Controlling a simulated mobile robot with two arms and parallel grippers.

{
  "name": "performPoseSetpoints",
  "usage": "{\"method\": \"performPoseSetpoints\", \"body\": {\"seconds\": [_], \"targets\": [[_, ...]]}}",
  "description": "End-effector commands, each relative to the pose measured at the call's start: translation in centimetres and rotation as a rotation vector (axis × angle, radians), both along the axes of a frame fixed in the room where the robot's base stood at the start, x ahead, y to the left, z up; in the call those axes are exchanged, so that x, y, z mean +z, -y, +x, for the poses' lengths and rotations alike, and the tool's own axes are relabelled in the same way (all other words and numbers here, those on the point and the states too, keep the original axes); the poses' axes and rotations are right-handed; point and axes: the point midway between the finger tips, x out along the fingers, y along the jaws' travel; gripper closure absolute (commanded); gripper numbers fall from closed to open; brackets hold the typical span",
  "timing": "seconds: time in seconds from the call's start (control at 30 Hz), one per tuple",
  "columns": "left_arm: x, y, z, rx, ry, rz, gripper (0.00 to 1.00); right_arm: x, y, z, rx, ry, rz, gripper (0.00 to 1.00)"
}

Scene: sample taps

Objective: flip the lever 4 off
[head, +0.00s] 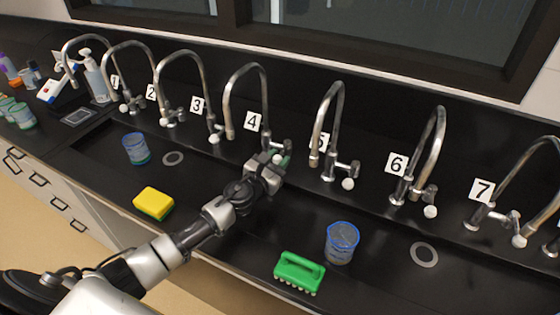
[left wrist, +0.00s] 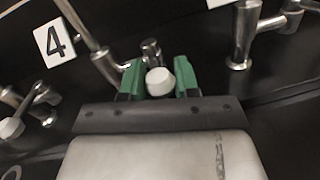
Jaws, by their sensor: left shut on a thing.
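Tap 4 is a tall curved metal tap (head: 265,85) beside the white label 4 (head: 254,121), which also shows in the left wrist view (left wrist: 54,44). My left gripper (head: 279,160) is at the base of this tap, partly covering its lever. In the left wrist view, the green fingers of my left gripper (left wrist: 160,78) stand on either side of the lever's white round knob (left wrist: 160,82), shut on it. The lever's metal stem (left wrist: 151,48) shows behind the knob. My right gripper is not in view.
Neighbouring taps 3 (head: 190,58) and 5 (head: 338,95) stand on either side, with other numbered taps along the black counter. In front are a yellow sponge (head: 153,203), a green brush (head: 299,272), a blue-rimmed cup (head: 342,244) and another cup (head: 136,149).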

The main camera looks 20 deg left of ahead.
Motion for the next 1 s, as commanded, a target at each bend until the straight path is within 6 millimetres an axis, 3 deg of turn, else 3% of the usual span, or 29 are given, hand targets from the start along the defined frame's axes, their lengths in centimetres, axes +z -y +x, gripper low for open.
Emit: {"method": "performPoseSetpoints", "body": {"seconds": [0.1, 0.43, 0.47, 0.6, 1.0], "targets": [[-0.23, -0.64, 0.05, -0.068, 0.003, 0.006, 1.00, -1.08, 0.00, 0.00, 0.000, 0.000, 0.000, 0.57], [0.01, -0.70, 0.02, -0.090, 0.000, 0.001, 1.00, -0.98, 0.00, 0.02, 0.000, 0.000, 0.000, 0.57], [0.01, -0.70, 0.02, -0.090, 0.000, 0.001, 0.66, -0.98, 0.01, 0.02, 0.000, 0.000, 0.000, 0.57], [0.01, -0.70, 0.02, -0.089, 0.000, 0.001, 0.45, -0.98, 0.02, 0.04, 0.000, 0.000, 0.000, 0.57], [-0.14, -0.98, -0.95, -0.088, -0.002, 0.002, 0.44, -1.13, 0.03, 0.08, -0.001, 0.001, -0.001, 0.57]]}}
